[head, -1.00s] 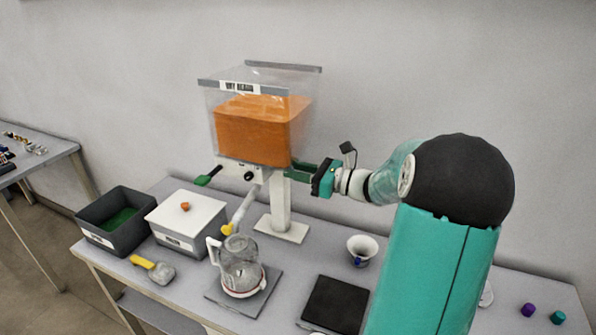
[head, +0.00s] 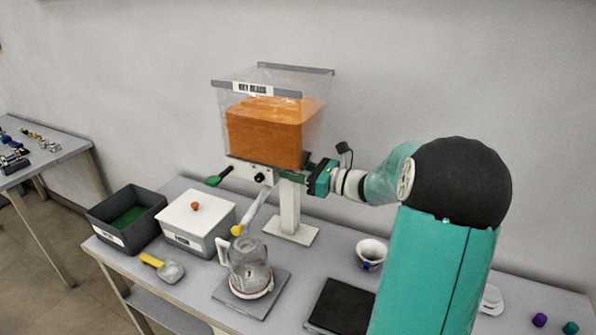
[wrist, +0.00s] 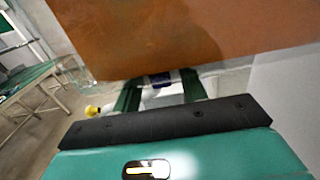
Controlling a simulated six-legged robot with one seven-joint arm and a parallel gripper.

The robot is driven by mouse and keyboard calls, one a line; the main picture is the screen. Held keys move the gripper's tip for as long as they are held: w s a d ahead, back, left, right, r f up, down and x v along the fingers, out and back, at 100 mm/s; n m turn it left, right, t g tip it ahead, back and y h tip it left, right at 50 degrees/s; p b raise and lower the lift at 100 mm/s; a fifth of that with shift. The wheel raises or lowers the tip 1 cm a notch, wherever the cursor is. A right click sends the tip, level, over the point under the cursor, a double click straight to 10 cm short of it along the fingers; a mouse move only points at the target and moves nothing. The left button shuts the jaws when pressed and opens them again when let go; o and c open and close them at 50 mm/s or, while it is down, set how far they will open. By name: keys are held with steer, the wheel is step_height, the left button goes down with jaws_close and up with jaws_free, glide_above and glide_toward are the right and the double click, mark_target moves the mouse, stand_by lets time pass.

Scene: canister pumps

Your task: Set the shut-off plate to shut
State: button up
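A clear hopper (head: 262,75) filled with orange contents stands on a white post at the back of the table. Under it is a pale strip with a black knob (head: 260,178), and a green handle (head: 219,176) sticks out at its left end. I cannot tell which of these is the shut-off plate or how it is set. My gripper (head: 309,166) is at the right side under the hopper, pointing left. In the wrist view its two green fingers (wrist: 159,84) are apart, with a dark piece (wrist: 160,79) visible between them. I see no firm contact.
A glass jug (head: 245,265) stands on a grey pad under a slanted spout. A white lidded box (head: 195,220), a dark bin (head: 125,215) and a yellow-handled scoop (head: 163,267) are on the left. A white cup (head: 370,253) and dark pad (head: 342,305) are right.

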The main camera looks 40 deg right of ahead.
steer(key=shift+s+d, duration=0.1)
steer(key=v, duration=1.4)
steer(key=s+a+f+n+g, duration=0.1)
steer(key=a+n+g, duration=1)
steer(key=a, duration=1.2)
steer(key=s+a+n+t+h, duration=0.1)
steer(key=s+a+n+h, duration=0.8)
steer(key=n, duration=0.9)
steer(key=s, duration=0.3)
steer(key=shift+a+n, duration=0.2)
steer(key=shift+n, duration=0.2)
